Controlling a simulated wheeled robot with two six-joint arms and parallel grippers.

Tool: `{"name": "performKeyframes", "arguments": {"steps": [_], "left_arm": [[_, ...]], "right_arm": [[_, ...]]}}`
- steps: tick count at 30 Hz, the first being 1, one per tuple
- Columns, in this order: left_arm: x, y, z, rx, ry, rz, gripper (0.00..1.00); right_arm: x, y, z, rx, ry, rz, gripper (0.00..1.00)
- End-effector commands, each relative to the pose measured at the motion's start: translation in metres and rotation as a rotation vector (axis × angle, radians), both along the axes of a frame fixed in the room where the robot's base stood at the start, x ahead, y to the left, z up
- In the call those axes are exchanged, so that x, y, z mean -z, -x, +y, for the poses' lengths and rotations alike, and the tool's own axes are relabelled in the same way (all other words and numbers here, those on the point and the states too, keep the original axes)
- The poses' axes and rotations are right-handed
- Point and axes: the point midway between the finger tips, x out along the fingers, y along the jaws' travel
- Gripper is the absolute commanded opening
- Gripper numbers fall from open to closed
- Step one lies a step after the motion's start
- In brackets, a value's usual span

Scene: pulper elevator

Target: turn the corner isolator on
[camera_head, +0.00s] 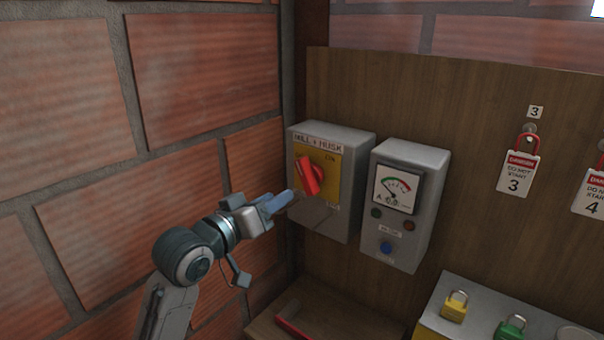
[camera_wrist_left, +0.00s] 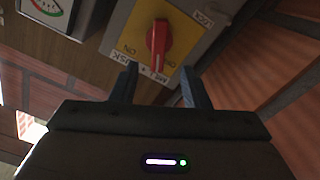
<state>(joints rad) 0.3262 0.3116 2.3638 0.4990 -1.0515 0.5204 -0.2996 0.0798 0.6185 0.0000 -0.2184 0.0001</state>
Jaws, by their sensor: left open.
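The corner isolator (camera_head: 331,222) is a grey box on the wooden board, beside the brick corner. It has a yellow plate (camera_head: 328,185) and a red rotary handle (camera_head: 309,176), with a label above reading "MILL + HUSK". In the head view the handle looks tilted; its exact setting is hard to tell. The red handle also shows in the left wrist view (camera_wrist_left: 157,43), beyond the fingertips. My left gripper (camera_head: 287,200) is open and empty, just in front of the isolator's left side, apart from the handle. My right gripper is not in view.
A grey meter box (camera_head: 407,210) with a dial and a blue button stands right of the isolator. A box with yellow and green padlocks (camera_head: 455,306) is below. The brick wall (camera_head: 200,70) is close on the left.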

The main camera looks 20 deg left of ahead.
Motion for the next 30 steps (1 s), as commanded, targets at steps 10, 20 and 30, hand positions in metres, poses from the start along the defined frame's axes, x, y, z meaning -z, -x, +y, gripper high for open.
{"name": "performKeyframes", "arguments": {"steps": [10, 20, 30], "left_arm": [[-0.004, -0.057, -0.022, 0.002, 0.004, 0.004, 0.42], [-0.001, -0.088, -0.033, 0.002, -0.001, 0.001, 0.42], [0.0, -0.089, -0.033, 0.002, -0.002, 0.001, 0.3]], "right_arm": [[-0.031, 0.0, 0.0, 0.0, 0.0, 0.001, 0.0], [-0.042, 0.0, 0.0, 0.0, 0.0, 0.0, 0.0], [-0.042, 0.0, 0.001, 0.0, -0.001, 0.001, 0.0]]}}
